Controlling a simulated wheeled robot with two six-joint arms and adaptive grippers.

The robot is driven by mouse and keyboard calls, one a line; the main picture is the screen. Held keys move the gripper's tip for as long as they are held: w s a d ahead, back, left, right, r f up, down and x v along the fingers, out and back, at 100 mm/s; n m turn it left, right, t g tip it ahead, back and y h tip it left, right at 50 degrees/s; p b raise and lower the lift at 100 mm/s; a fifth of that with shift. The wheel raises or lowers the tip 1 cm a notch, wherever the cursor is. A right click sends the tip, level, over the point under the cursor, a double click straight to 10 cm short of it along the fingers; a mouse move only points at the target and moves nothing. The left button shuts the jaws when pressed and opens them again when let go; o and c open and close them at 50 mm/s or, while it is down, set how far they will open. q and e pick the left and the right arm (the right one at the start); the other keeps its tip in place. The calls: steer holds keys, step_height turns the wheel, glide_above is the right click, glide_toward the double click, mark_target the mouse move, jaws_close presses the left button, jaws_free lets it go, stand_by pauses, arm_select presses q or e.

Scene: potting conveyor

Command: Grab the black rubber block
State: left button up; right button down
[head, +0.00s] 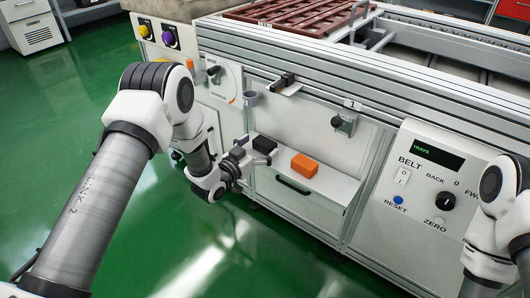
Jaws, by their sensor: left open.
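The black rubber block (264,145) sits on a small white shelf (335,188) on the front of the conveyor machine, toward the shelf's left end. My left gripper (246,153) is open just left of the block, with its fingers pointing toward it. Whether a finger touches the block I cannot tell at this size. My right arm shows at the right edge, but its gripper is out of the picture.
An orange block (304,166) lies on the shelf right of the black one. A black handle (292,185) is below the shelf front. A grey ring holder (251,98) and a knob box (344,122) stick out above. Green floor (240,255) is clear in front.

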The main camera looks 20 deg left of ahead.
arm_select(q)
steer(key=shift+x, duration=1.25)
steer(key=c, duration=1.2)
steer(key=shift+c, duration=0.2)
arm_select(e)
steer(key=shift+f, duration=0.6)
